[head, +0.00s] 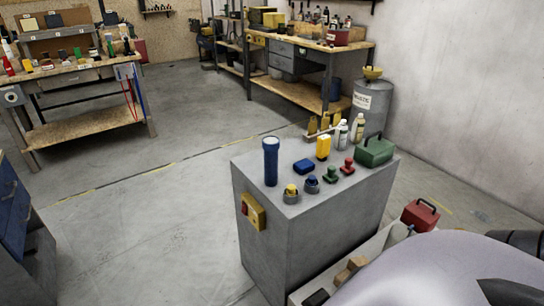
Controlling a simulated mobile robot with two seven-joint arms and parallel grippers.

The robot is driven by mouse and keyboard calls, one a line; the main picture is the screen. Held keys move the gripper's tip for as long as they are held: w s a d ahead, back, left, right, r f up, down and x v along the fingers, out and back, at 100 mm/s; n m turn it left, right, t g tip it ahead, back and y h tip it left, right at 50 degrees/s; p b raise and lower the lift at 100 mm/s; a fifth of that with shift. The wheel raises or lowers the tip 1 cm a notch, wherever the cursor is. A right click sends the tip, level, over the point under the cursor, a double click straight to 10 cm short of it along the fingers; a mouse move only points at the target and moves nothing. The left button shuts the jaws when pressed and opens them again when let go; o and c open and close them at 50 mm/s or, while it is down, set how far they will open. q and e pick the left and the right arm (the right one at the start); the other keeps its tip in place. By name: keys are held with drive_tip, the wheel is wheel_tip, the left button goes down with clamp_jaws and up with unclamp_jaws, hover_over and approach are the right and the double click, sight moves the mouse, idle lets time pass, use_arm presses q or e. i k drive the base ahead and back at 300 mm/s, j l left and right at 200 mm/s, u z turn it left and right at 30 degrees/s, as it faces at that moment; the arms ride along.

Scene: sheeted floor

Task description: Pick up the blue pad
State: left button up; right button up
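The blue pad (304,166) is a small, low dark-blue block lying flat on top of a grey cabinet (290,244) in the middle of the head view. A tall blue cylinder (271,163) stands to its left and a yellow upright item (323,147) stands just behind it to the right. Two small round items with yellow and blue tops sit in front of it. A green stamp-like piece (331,175) and a red one (347,167) are to its right. Nothing touches the pad from above. Neither gripper can be seen.
A green handled box (374,151) and white bottles stand at the cabinet's back right. A red handled box (420,215) is on a lower surface to the right. A smooth pale part of mine fills the lower right corner. Floor left of the cabinet is clear.

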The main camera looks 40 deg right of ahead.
sight(303, 167)
drive_tip(key=i+j+z, duration=0.15)
drive_tip(key=i+z, duration=0.15)
drive_tip(key=i, duration=0.15)
drive_tip(key=i+j+z, duration=0.25)
drive_tip(key=i, duration=0.25)
drive_tip(key=i+j+z, duration=0.15)
drive_tip(key=z, duration=0.3)
drive_tip(key=i+j+z, duration=0.2)
drive_tip(key=z, duration=0.3)
drive_tip(key=i+j+z, duration=0.2)
drive_tip(key=z, duration=0.25)
drive_tip(key=i+j+z, duration=0.1)
drive_tip(key=j+z, duration=0.35)
drive_tip(key=i+j+z, duration=0.1)
drive_tip(key=j+z, duration=0.15)
drive_tip(key=z, duration=0.15)
drive_tip(key=j+z, duration=0.4)
drive_tip(key=i+j+z, duration=0.1)
drive_tip(key=j+z, duration=0.15)
drive_tip(key=z, duration=0.15)
drive_tip(key=j+z, duration=0.25)
drive_tip(key=z, duration=0.2)
